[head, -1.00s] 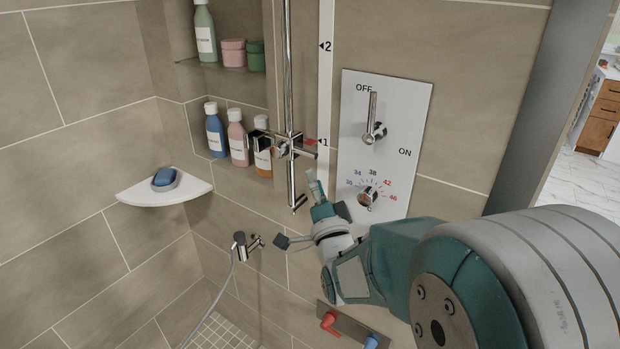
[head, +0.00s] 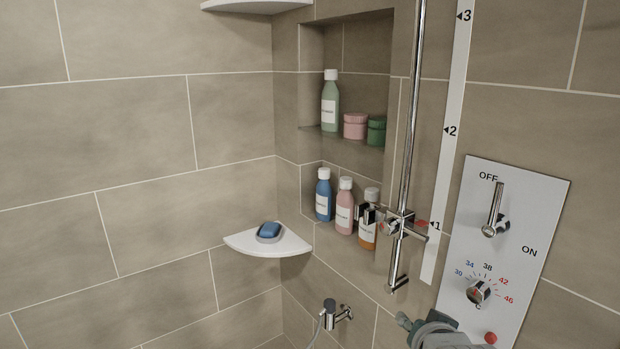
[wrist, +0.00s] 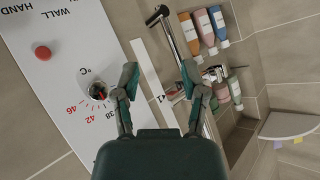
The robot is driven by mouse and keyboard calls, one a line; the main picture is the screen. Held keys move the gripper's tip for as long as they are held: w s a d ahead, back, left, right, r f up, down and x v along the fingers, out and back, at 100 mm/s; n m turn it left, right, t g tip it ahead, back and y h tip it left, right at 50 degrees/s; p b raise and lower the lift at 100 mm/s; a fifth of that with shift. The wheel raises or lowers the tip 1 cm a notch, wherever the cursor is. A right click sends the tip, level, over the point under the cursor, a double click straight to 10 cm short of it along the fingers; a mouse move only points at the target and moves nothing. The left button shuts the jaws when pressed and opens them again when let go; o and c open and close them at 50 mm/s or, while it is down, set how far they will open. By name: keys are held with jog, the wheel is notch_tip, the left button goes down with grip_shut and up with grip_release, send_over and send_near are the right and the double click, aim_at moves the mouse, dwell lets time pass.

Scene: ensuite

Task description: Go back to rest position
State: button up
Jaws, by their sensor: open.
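My gripper (wrist: 158,82) is open, with its two teal fingers spread apart in the wrist view and nothing held between them. Behind the fingers are the control panel, the scale strip and the shower bar. In the head view only a small part of my arm's end (head: 438,332) shows at the bottom edge, left of the panel's lower part. The rest of the arm is out of that picture.
The white control panel (head: 525,225) has a lever (head: 494,212) and a temperature dial (head: 479,292). A chrome shower bar (head: 411,110) stands left of it. Bottles fill the wall niche. A corner shelf (head: 268,243) holds a blue soap bar (head: 269,229).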

jog(key=s+a+f+n+g, duration=0.2)
jog(key=s+n+g, duration=0.3)
jog(key=s, duration=0.9)
jog(key=shift+s+f+g+y, duration=0.2)
jog(key=shift+s+g+y, duration=0.15)
jog(key=shift+g, duration=0.35)
dwell(0.6)
